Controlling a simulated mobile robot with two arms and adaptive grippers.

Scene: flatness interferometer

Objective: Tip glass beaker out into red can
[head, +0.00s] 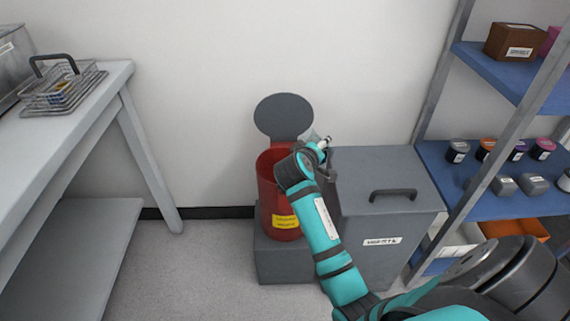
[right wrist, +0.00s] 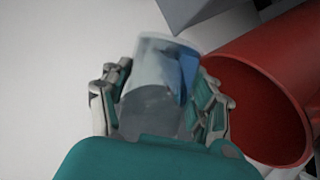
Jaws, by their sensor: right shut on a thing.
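The red can (head: 268,190) stands against the wall with a yellow label on its front and its round grey lid (head: 284,117) raised behind it. My right gripper (head: 320,147) is at the can's upper right rim, and my arm covers part of the can. In the right wrist view the gripper (right wrist: 163,85) is shut on the clear glass beaker (right wrist: 150,72), one finger on each side. A blue patch shows on or in the beaker. The red can's open mouth (right wrist: 262,105) is just right of the beaker. The beaker's exact tilt is unclear. My left gripper is out of view.
A grey box with a handle (head: 385,170) stands right of the can. A shelf rack (head: 480,165) with jars and bins is at the right. A table (head: 75,100) with a wire basket (head: 62,92) is at the left. The floor (head: 190,265) between is clear.

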